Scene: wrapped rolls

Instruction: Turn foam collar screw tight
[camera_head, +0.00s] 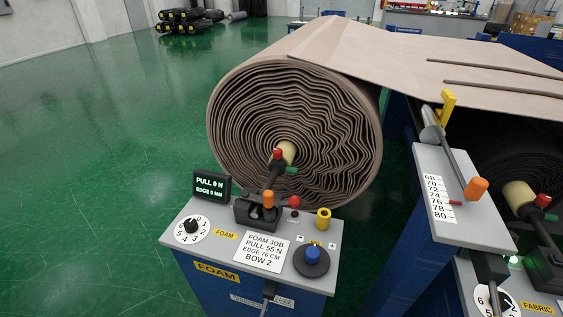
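The large brown foam roll (240,130) shows its wavy layered end in the head view. A tan collar (288,150) sits at its core, with a red screw knob (278,154) on its near left side and a green tab (291,170) below right. How tight the screw is cannot be seen. A dark shaft runs from the core to a black bracket (255,212) with an orange knob (267,199). Neither gripper can be made out in this view, and nothing touches the red knob.
The foam console (190,262) has a display (211,186) reading PULL 0 N, EDGE 0 MM, a numbered dial (191,228), a job card (262,249) and a blue knob (312,255). A scale panel (458,205) stands right.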

